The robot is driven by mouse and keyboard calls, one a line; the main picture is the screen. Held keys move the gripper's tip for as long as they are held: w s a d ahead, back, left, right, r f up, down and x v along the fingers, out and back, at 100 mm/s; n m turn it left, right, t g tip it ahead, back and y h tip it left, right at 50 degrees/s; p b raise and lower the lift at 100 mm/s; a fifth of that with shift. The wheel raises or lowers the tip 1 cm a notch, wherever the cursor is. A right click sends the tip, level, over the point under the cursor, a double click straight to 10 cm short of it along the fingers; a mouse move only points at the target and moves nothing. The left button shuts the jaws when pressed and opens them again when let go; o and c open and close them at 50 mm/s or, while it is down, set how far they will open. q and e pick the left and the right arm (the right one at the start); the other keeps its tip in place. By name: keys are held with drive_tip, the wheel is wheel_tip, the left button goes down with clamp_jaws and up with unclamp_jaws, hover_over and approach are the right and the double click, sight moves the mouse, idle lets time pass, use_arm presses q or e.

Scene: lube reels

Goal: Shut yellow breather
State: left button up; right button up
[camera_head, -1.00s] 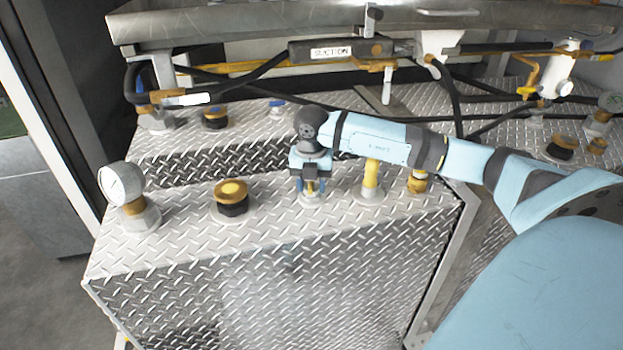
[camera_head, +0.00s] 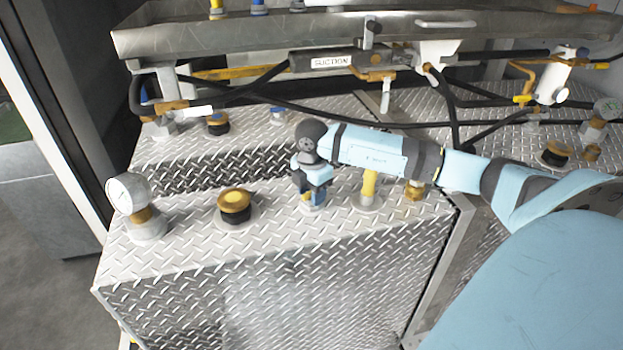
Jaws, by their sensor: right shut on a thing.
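The yellow breather (camera_head: 306,197) is a small fitting on a round metal base on top of the near diamond-plate tank (camera_head: 285,222). My right gripper (camera_head: 312,193) points down over it and is shut on its top. The fingers and wrist hide most of the breather, so its handle cannot be made out clearly. The gripper is turned at an angle to the tank's front edge. My left gripper is not in view.
A yellow post (camera_head: 369,187) and a brass fitting (camera_head: 414,190) stand close right of the gripper, under my right arm. A brass-topped black cap (camera_head: 235,206) and a gauge (camera_head: 130,194) stand left. Hoses and a steel trough (camera_head: 240,38) lie behind.

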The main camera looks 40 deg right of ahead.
drive_tip(key=m+p, duration=0.1)
drive_tip(key=m, duration=0.1)
drive_tip(key=m+p, duration=0.2)
drive_tip(key=shift+r, duration=0.3)
drive_tip(key=shift+f+m, duration=0.2)
drive_tip(key=shift+m, duration=0.6)
drive_tip(key=shift+f, duration=0.1)
drive_tip(key=o, duration=1)
